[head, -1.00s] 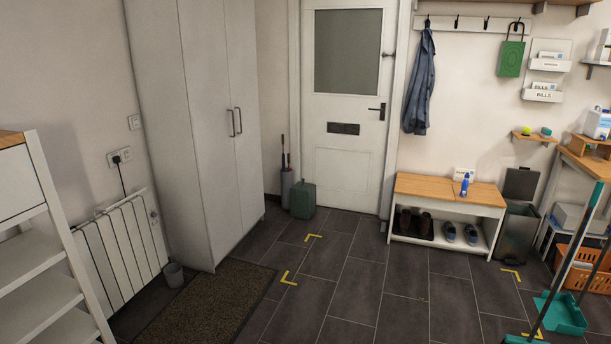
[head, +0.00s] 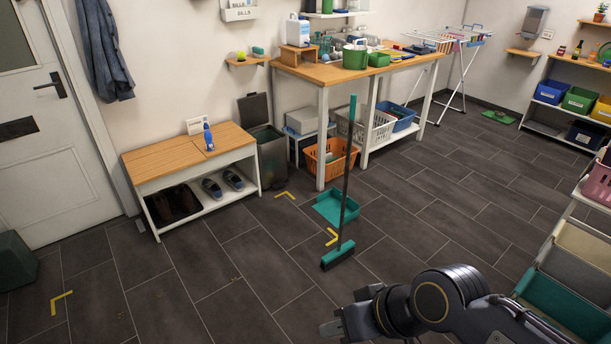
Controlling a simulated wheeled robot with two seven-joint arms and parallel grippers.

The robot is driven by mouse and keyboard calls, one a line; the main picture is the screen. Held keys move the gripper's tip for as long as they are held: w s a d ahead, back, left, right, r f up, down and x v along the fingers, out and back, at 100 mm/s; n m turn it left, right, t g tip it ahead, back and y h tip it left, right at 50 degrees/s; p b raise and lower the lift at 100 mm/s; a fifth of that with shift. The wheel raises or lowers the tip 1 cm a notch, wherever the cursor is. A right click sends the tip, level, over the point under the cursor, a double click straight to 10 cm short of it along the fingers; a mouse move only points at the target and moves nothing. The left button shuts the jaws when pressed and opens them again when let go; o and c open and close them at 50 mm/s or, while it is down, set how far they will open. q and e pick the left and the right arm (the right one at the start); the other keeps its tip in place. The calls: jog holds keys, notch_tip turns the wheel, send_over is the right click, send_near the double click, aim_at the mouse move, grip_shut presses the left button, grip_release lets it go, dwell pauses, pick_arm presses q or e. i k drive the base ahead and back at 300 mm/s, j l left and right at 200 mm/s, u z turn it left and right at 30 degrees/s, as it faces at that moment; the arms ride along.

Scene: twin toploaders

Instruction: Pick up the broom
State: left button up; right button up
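The broom (head: 346,190) stands nearly upright in the middle of the head view. It has a dark handle with a teal top end, and its teal brush head (head: 338,255) rests on the floor. A teal dustpan (head: 336,207) lies on the floor just behind it. My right gripper (head: 328,330) is at the bottom of the view, nearer than the broom and apart from it. Its fingers are small and dark here, so their opening is unclear. My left gripper does not show.
A wooden bench (head: 187,150) with shoes stands at the left, beside an open bin (head: 268,155). A worktable (head: 345,72) with baskets beneath stands behind the broom. A rack of coloured bins (head: 570,290) is at the right.

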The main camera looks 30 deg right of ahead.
aim_at(342, 252)
jog(key=i+l+z, duration=0.15)
jog(key=i, duration=0.3)
jog(key=i+l+z, duration=0.15)
jog(key=i, duration=0.25)
jog(key=i+l+z, duration=0.15)
jog(key=i, duration=0.3)
jog(key=i+l+u, duration=0.25)
jog(key=l, duration=0.3)
jog(key=i+l+u, duration=0.25)
jog(key=l, duration=0.35)
jog(key=l+u, duration=0.25)
jog(key=l, duration=0.35)
jog(key=l+u, duration=0.25)
jog(key=l, duration=0.35)
jog(key=l+u, duration=0.15)
jog(key=l, duration=0.35)
jog(key=k+l+u, duration=0.2)
jog(key=l, duration=0.35)
jog(key=i, duration=0.1)
